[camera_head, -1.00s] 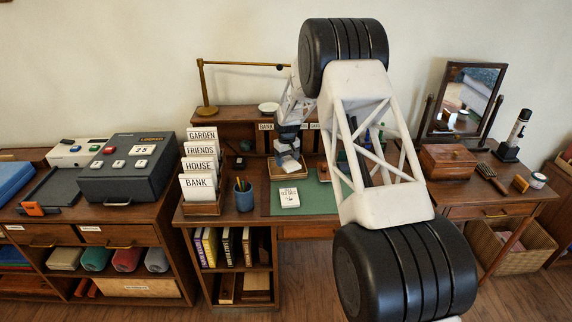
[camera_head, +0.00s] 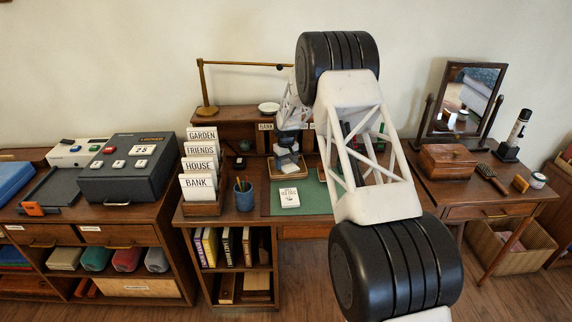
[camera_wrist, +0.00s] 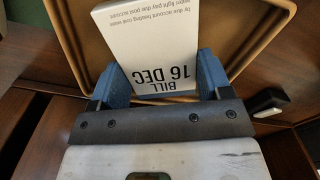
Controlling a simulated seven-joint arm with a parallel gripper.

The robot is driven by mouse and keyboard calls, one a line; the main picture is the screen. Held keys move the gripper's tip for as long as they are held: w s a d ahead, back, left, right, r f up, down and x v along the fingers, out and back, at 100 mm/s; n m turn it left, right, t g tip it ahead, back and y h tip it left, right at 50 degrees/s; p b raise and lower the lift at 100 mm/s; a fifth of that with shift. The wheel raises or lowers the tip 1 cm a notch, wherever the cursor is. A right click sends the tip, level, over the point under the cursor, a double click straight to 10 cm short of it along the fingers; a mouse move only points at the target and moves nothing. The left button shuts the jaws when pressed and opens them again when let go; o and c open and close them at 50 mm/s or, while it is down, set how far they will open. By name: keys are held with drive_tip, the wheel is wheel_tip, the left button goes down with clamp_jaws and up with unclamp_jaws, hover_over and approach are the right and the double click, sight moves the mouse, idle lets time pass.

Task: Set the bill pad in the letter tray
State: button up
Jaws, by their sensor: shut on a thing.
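The bill pad (camera_wrist: 150,45) is a white block with "BILL 16 DEC" printed on it, upside down in the wrist view. My gripper (camera_wrist: 160,78) is shut on it, with a blue finger on each side. The pad is over the wooden letter tray (camera_wrist: 66,45), inside its rim as the wrist view sees it. Whether it touches the tray floor I cannot tell. In the head view my gripper (camera_head: 287,158) is low over the tray (camera_head: 289,178) at the back of the desk, hiding part of it.
A blue pencil cup (camera_head: 244,198) and a card file (camera_head: 203,208) stand to the left. The desk's pigeonholes (camera_head: 238,130) rise behind. My arm hides the desk's right part.

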sight(286, 164)
drive_tip(key=shift+f, duration=0.3)
drive_tip(key=shift+f, duration=0.15)
drive_tip(key=o, duration=0.9)
drive_tip(key=shift+o, duration=0.2)
wheel_tip(286, 164, up, 12)
idle(0.6)
idle(0.3)
